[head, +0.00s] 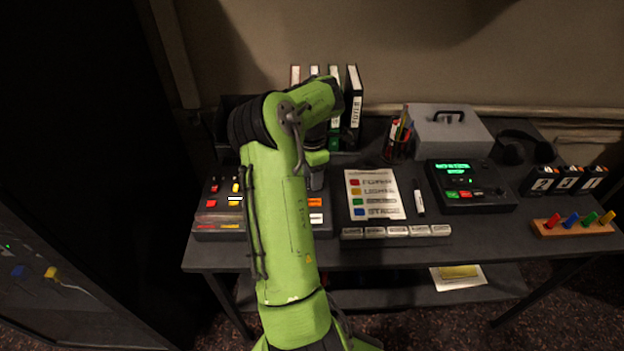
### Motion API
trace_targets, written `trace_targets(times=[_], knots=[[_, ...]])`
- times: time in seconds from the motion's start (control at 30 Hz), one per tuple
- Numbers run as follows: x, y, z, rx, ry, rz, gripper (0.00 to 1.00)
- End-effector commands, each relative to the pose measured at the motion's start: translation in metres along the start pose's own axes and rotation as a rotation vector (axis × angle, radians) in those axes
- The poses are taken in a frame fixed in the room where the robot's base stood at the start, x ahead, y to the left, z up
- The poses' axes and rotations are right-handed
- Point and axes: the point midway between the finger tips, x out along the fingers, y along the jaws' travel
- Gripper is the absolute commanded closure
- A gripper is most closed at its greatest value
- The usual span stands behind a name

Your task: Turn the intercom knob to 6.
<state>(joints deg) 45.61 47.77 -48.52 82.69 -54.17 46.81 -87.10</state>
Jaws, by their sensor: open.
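No knob that I can make out as the intercom knob shows, and no scale with a 6 is readable. A black desk unit (472,188) with a lit green display and small coloured buttons stands right of centre; I cannot tell if it is the intercom. A control panel (214,222) with red, yellow, white and orange buttons lies at the left, and my green arm covers its middle. My gripper (316,184) points down over the right part of this panel. It is open, its fingertips are small and dark here, and I see nothing between them. I cannot tell its height above the panel.
A sheet with coloured labels (374,194), a marker (418,202) and a labelled strip (396,232) lie mid-desk. Binders (353,100), a pen cup (398,146) and a grey box (450,128) stand behind. Numbered black boxes (568,180) and a peg rack (572,229) are at right.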

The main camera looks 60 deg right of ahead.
Motion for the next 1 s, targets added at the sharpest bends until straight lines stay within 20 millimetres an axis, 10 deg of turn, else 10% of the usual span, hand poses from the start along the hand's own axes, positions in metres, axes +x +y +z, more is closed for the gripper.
trace_targets(times=[0.27, 0.57, 1.0], knots=[[0.0015, 0.0001, 0.0, 0.0, 0.0, 0.0, 0.53], [0.0013, 0.0001, 0.0, 0.001, 0.0, 0.0, 0.99], [0.0002, 0.0001, -0.0002, 0.074, 0.001, 0.0, 1.0]])
